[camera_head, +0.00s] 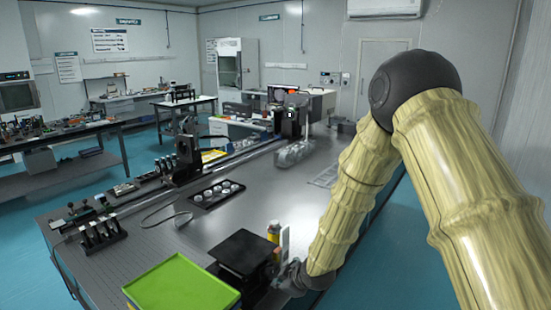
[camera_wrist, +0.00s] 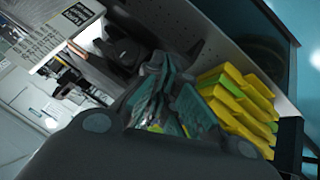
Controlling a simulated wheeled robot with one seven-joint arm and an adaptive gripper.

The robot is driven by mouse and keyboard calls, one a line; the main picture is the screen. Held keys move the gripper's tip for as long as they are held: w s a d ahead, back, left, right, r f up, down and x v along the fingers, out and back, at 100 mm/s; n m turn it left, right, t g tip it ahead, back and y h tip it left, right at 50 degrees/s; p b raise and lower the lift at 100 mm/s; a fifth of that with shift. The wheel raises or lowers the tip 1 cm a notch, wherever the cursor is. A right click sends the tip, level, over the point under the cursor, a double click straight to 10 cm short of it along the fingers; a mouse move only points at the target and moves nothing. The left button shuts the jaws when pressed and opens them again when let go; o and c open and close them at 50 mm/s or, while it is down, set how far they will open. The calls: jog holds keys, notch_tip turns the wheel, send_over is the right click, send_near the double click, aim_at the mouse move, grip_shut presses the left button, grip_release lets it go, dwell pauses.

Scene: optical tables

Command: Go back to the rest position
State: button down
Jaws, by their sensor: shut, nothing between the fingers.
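My arm comes in from the right of the head view and bends down to the optical table (camera_head: 260,195). My gripper (camera_head: 284,276) is low at the front of the table, beside a black flat-topped stand (camera_head: 243,252) and a yellow cylinder (camera_head: 273,232). Its fingertips are small and partly hidden there. In the wrist view my gripper (camera_wrist: 168,98) fills the middle, with dark and teal fingers together and nothing seen between them.
A green tray (camera_head: 181,287) lies at the front left of the stand. A black tray with white round parts (camera_head: 217,192) is farther back. Yellow and green blocks (camera_wrist: 238,103) lie right of the fingers in the wrist view. Other benches stand behind.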

jog(key=s+d+f+m+g+h+b, duration=0.15)
jog(key=s+d+f+m, duration=0.3)
jog(key=s+f, duration=0.6)
jog(key=s+d+f+m+g+b, duration=0.1)
jog(key=s+d+f+m+b, duration=0.3)
jog(key=s+f, duration=0.65)
jog(key=s+d+f+m+g+h, duration=0.1)
jog(key=s+d+f+m, duration=0.1)
jog(key=s, duration=0.6)
jog(key=s+d+f+m+g+h+b, duration=0.1)
jog(key=s+d+f, duration=0.3)
jog(key=s, duration=0.5)
jog(key=s+d+f+m+g+h+b, duration=0.1)
jog(key=s+d+f, duration=0.3)
jog(key=s, duration=0.5)
jog(key=shift+s+d+m+g, duration=0.2)
jog(key=shift+d+m+g, duration=0.35)
jog(key=shift+d+m, duration=0.5)
